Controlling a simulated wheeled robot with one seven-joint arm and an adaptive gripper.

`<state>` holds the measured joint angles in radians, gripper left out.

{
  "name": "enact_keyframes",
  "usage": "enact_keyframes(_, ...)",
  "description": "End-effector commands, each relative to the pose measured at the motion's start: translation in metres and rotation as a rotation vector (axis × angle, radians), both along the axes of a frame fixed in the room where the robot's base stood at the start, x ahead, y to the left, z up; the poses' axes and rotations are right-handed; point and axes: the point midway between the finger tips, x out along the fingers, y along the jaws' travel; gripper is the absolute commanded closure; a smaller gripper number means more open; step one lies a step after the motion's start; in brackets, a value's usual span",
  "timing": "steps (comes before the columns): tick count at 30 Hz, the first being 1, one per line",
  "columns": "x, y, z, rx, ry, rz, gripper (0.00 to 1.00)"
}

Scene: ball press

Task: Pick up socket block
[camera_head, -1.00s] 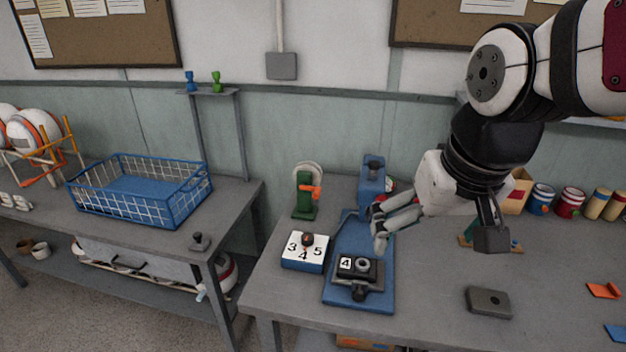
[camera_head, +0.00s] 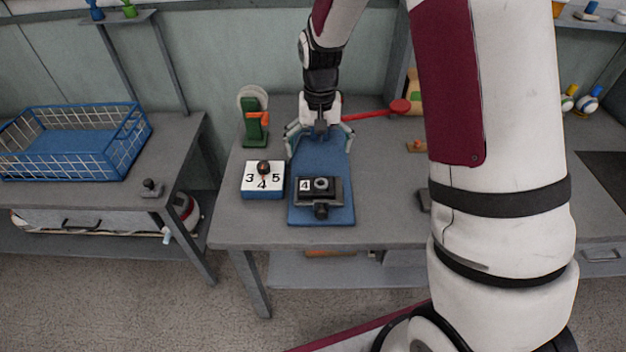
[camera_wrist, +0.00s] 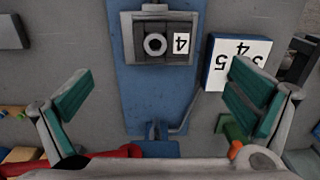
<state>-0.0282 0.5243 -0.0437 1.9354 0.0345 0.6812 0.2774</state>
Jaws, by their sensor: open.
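The socket block (camera_head: 319,191) is a dark block with a round grey ring and a white tag marked 4. It sits on the front part of the blue press base (camera_head: 338,214), with a dark knob in front of it. In the wrist view the block (camera_wrist: 157,43) shows at the top middle, upside down, its ring (camera_wrist: 155,44) facing the camera. My gripper (camera_head: 320,140) is open and empty above the rear of the blue base, behind the block and apart from it. In the wrist view its green-padded fingers (camera_wrist: 158,100) are spread wide, with the block beyond them.
A blue box with a white dial face (camera_head: 263,179), marked 3, 4, 5, stands left of the base. A green stand with an orange lever (camera_head: 254,120) is behind it. A red lever (camera_head: 375,112) extends right of my gripper. A blue wire basket (camera_head: 75,142) is on the left bench.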

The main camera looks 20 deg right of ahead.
Motion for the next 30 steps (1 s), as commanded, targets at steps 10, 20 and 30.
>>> enact_keyframes(10,-0.001,0.000,-0.058,0.001,0.006,-0.001,0.00)
enact_keyframes(20,0.001,0.000,-0.087,0.000,0.002,0.000,0.00)
enact_keyframes(30,0.005,0.002,-0.127,0.000,0.003,-0.001,0.00)
